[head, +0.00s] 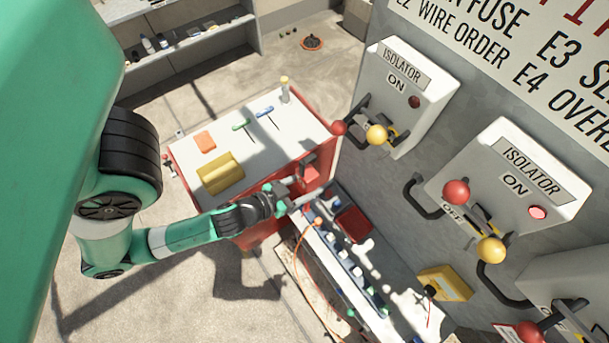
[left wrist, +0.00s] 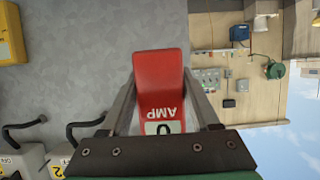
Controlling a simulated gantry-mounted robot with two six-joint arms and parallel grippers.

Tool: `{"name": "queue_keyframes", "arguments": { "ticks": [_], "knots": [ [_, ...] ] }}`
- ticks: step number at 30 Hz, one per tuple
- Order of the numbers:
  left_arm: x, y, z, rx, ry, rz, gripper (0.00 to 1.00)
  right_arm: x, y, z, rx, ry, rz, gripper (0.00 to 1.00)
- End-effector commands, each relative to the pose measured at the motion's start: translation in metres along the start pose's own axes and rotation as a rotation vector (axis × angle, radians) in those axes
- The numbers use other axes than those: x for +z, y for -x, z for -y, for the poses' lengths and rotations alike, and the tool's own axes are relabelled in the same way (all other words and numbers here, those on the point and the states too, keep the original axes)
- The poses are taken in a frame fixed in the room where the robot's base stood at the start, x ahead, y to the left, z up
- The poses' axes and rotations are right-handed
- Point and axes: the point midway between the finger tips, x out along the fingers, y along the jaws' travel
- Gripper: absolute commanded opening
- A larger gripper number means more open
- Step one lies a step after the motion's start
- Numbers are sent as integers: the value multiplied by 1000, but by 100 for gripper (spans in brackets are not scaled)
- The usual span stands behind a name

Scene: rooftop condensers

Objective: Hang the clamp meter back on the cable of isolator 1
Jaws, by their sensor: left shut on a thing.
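My left gripper (head: 288,193) is shut on the red clamp meter (head: 308,176), above the gap between the red cart and the lower bench. In the left wrist view the clamp meter (left wrist: 160,85) sits between both fingers, its AMP lettering upside down and its display partly hidden. Isolator boxes stand on the grey panel: one farther back (head: 432,78) with a dark lamp, one in the middle (head: 560,190) with a lit red lamp. I cannot read which is number 1. A black cable loop (head: 419,199) lies between them; another (head: 494,285) is lower right. The meter is apart from both. My right gripper is not in view.
The red cart's white top (head: 270,145) holds a yellow case (head: 220,174), an orange block (head: 205,142) and tools. The lower bench holds a row of small items and a red tray (head: 353,222). Red and yellow knobs (head: 376,135) stick out from the isolators.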

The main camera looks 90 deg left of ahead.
Motion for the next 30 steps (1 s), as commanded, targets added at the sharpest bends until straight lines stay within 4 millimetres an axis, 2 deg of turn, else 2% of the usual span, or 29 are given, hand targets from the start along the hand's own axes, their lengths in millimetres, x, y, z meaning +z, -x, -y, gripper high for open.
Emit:
{"name": "queue_keyframes", "arguments": {
  "ticks": [1, 9, 30],
  "knots": [
    [-7, -2, 0, -2, 2, -1, 0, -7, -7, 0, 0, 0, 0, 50],
    [-16, -22, 1, -2, 2, -2, 0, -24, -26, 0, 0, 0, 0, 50],
    [-38, -84, 0, 0, 1, -3, 0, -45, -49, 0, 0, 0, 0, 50]
  ]
}}
